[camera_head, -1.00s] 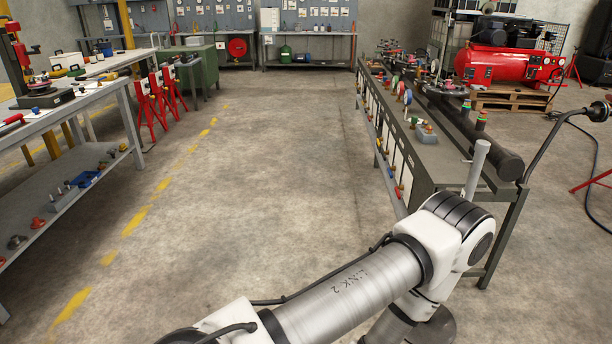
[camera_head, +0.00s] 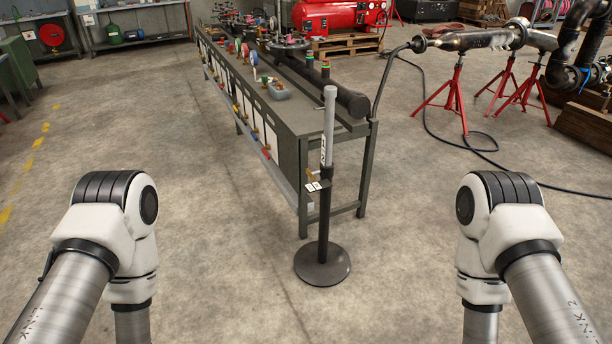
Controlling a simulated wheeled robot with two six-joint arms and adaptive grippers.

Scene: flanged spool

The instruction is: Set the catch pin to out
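A floor stand (camera_head: 324,225) with a round black base stands upright in the middle of the camera_head view. It has a dark lower post and a grey upper tube (camera_head: 329,115) with dark lettering. Where the tube meets the post there is a small brass-coloured part (camera_head: 311,174) and a black-and-white tag (camera_head: 317,187). This small part may be the catch pin, but it is too small to tell its position. My arms show at the lower left and lower right, apart from the stand. Neither of my grippers is in view.
A long workbench (camera_head: 290,110) with valves and fittings stands just behind the stand. At the right, a flanged pipe (camera_head: 480,40) rests on red tripod stands (camera_head: 455,95), with a black cable (camera_head: 480,150) on the floor. Open floor lies left and right of the floor stand.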

